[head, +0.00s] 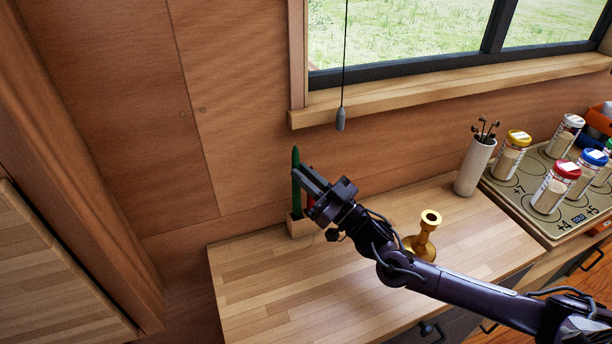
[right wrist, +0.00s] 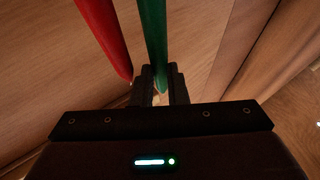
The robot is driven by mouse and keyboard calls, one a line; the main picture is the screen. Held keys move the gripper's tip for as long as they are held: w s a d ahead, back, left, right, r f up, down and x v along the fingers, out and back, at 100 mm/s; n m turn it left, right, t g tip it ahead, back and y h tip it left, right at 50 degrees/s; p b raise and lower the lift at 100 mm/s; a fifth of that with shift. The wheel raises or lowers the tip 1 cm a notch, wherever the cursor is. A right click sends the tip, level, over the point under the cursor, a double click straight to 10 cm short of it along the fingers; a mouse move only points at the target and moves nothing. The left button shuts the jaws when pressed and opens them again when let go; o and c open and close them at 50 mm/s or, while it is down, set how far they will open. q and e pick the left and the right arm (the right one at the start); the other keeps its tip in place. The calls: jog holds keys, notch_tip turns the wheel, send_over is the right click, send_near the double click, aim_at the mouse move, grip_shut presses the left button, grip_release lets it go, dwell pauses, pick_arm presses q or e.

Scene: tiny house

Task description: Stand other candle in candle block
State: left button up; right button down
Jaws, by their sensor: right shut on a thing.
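The candle block (head: 298,228) is a small light wooden block at the back left of the counter. A green candle (head: 296,159) stands upright with its lower end at the block; whether it is fully seated is unclear. My right gripper (head: 303,180) is shut on the green candle, which also shows between the fingers in the right wrist view (right wrist: 153,35). A red candle (right wrist: 103,35) is beside the green one, outside the fingers; in the head view the gripper mostly hides it. My left gripper is not in view.
A brass candlestick (head: 425,235) stands close to my right forearm. A white cylinder (head: 474,167) holding dark thin items and several spice jars (head: 555,188) are at the right. A pull cord (head: 340,118) hangs near the window. The counter's front left (head: 260,290) is clear.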

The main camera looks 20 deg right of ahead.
jog(key=shift+f+b, duration=1)
jog(key=shift+f, duration=0.45)
jog(key=shift+f+b, duration=0.4)
jog(key=shift+f, duration=0.3)
jog(key=shift+f, duration=0.15)
jog(key=c, duration=1.3)
grip_release()
jog(key=shift+c, duration=0.2)
